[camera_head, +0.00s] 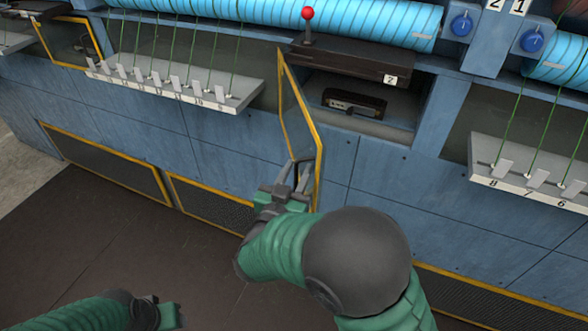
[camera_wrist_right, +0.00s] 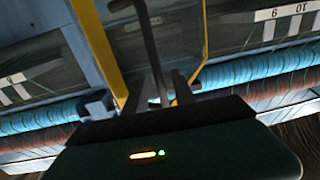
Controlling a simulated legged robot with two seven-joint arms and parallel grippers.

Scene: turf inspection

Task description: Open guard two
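Guard two (camera_head: 318,150), a clear panel in a yellow frame, stands swung out from the blue wall, beside the bay marked 2. The bay is uncovered and shows a dark device (camera_head: 355,103) inside. My right gripper (camera_head: 297,172) is at the guard's lower part. In the right wrist view, its fingers (camera_wrist_right: 166,88) lie on either side of a dark bar (camera_wrist_right: 150,45), which looks like the guard's handle, and seem closed on it. The yellow frame (camera_wrist_right: 95,45) shows there too. My left gripper (camera_head: 168,316) is at the bottom edge; its fingers are unclear.
A red-knobbed lever (camera_head: 308,22) stands above the bay on a dark ledge (camera_head: 355,62). Numbered white racks with green strands flank it, left (camera_head: 180,88) and right (camera_head: 530,185). Another yellow-framed guard (camera_head: 72,42) is at the far left. Blue knobs (camera_head: 461,25) are at upper right. Dark floor is open below.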

